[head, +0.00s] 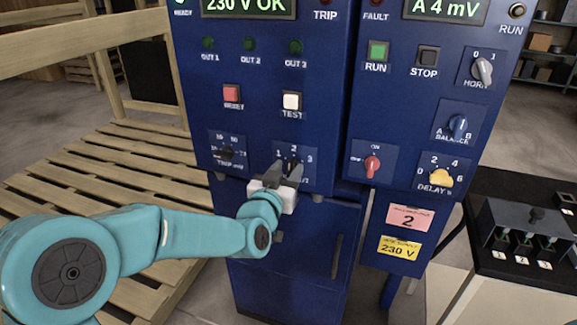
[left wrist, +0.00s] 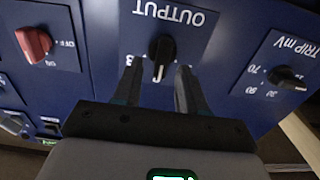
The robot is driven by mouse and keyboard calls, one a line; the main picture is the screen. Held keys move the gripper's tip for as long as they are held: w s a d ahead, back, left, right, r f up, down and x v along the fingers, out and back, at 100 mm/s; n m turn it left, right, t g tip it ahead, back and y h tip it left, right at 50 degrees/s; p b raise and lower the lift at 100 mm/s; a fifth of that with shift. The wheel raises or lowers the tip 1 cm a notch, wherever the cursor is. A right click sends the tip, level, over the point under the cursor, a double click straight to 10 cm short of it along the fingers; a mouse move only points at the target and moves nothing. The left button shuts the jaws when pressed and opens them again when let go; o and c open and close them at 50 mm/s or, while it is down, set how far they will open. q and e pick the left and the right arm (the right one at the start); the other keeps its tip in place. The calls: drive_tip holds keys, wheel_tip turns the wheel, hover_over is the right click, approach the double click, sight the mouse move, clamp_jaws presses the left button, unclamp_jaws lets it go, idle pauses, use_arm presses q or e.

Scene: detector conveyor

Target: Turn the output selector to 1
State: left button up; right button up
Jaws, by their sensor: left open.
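The output selector is a black knob (left wrist: 161,50) on a blue panel, under the label OUTPUT, which reads upside down in the left wrist view. Its white pointer line runs down in that view, toward the middle of the scale, which looks like 2. In the head view the scale marks 1, 2 and 3 show, and my gripper hides most of the knob. My left gripper (head: 282,171) is open in front of the knob. In the left wrist view its fingers (left wrist: 160,72) stand on either side of the knob, with gaps visible. My right gripper is not in view.
The trip knob (head: 227,154) sits to the left of the selector and a red switch (head: 372,165) to the right. RESET (head: 231,94) and TEST (head: 291,101) buttons are above. A wooden pallet (head: 110,150) lies at left; a black switch box (head: 535,235) is at right.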

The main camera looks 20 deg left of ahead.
use_arm(q)
drive_tip(key=shift+w, duration=0.7)
drive_tip(key=c, duration=0.7)
drive_tip(key=shift+o, duration=0.2)
drive_tip(key=shift+f+b, duration=0.15)
drive_tip(key=shift+b, duration=0.35)
drive_tip(key=n+b, duration=0.2)
drive_tip(key=b, duration=0.1)
drive_tip(key=n+b, duration=0.6)
drive_tip(key=b, duration=0.1)
drive_tip(key=shift+a+f, duration=0.25)
drive_tip(key=shift+a, duration=0.15)
drive_tip(key=shift+a+n+b, duration=0.1)
drive_tip(key=shift+n+b, duration=1.4)
drive_tip(key=shift+n, duration=0.5)
